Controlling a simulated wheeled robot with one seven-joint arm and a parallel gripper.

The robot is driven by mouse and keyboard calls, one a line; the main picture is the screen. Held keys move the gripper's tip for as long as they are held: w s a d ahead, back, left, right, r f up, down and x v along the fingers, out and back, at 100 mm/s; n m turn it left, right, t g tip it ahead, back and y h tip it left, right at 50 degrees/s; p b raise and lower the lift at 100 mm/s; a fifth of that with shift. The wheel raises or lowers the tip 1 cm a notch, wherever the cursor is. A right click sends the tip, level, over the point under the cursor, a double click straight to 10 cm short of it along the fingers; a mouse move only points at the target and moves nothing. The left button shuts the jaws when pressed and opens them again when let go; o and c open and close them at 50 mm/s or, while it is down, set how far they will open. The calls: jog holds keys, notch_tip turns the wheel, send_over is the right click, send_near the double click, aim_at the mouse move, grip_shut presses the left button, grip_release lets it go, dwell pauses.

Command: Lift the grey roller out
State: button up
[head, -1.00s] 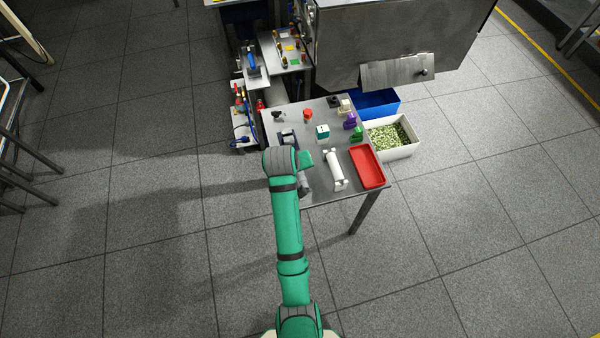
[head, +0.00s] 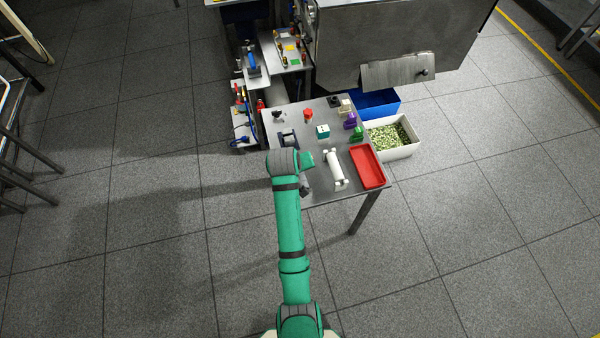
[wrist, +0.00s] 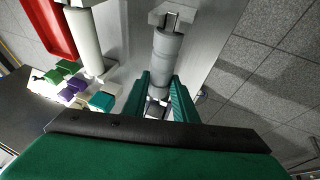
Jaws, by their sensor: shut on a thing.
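The grey roller (wrist: 166,58) shows in the wrist view, running from near a light grey bracket (wrist: 158,18) down between my green fingers. My gripper (wrist: 160,95) is shut on the roller near its lower end in that view. The roller's far end overlaps the bracket in the picture; I cannot tell whether it touches it or is clear of it. In the head view my arm hides my gripper and most of the roller; a small grey part (head: 305,187) shows beside the arm.
A white roller (head: 335,168) lies right of my arm, beside a red tray (head: 352,166). A teal-and-white block (head: 322,131), a red-topped item (head: 308,115) and purple and green pieces stand farther back on the table. A bin of green bits (head: 410,151) stands beyond the right edge.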

jog(key=shift+c, duration=0.8)
jog(key=shift+r, duration=1.7)
jog(key=shift+r, duration=0.65)
